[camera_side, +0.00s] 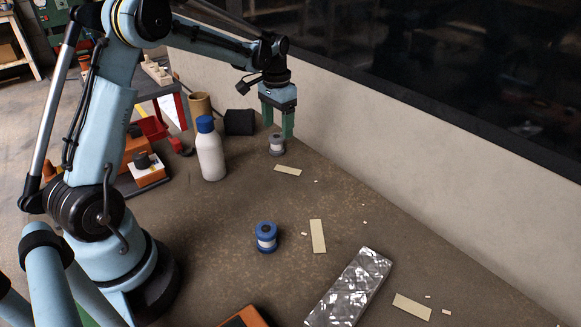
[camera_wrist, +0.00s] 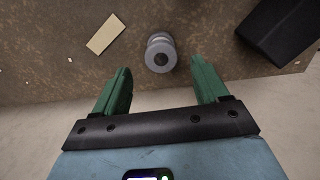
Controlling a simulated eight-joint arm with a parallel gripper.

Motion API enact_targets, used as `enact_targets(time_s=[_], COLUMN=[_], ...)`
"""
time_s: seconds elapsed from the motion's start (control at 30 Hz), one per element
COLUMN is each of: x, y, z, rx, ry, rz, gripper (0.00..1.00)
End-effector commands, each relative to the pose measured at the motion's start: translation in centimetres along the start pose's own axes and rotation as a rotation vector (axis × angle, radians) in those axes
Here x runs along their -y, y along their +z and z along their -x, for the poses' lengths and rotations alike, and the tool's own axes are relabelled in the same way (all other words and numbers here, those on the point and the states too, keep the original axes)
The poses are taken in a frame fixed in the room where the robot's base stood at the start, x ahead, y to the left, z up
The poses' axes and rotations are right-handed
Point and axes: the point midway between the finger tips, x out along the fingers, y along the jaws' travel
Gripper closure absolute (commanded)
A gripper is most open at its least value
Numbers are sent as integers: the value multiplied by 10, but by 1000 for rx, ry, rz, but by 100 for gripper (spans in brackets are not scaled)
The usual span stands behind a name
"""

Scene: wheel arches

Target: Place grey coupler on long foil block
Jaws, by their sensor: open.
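The grey coupler (camera_side: 277,144) stands upright on the table near the back wall. In the wrist view the grey coupler (camera_wrist: 161,54) shows from above with a dark hole in its top. My gripper (camera_side: 279,134) is open above and around the coupler in the side view; in the wrist view the coupler lies just beyond the green fingertips (camera_wrist: 160,77), between their lines. I cannot tell whether a finger touches it. The long foil block (camera_side: 350,287), silvery and crinkled, lies flat at the front right of the table.
A blue coupler (camera_side: 266,237) stands mid-table. A white bottle (camera_side: 210,150) with a blue cap and a black block (camera_side: 239,121) stand left of my gripper. Flat beige strips (camera_side: 318,236) lie scattered. An orange-and-white item (camera_side: 147,170) sits at left. A low wall (camera_side: 400,140) bounds the back.

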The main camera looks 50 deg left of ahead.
Motion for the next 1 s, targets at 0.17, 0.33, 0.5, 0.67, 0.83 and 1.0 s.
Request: enact_targets(time_s=[0.17, 0.33, 0.5, 0.67, 0.83, 1.0], x=[0, 2, 2, 2, 2, 2], y=[0, 3, 4, 4, 4, 4], z=[-12, -32, -55, -62, -62, -62], rx=[0, -1, -1, -1, -1, -1], ry=[0, 0, 0, 0, 0, 0], rz=[0, 1, 0, 0, 0, 0], gripper=[27, 27, 27, 27, 27, 51])
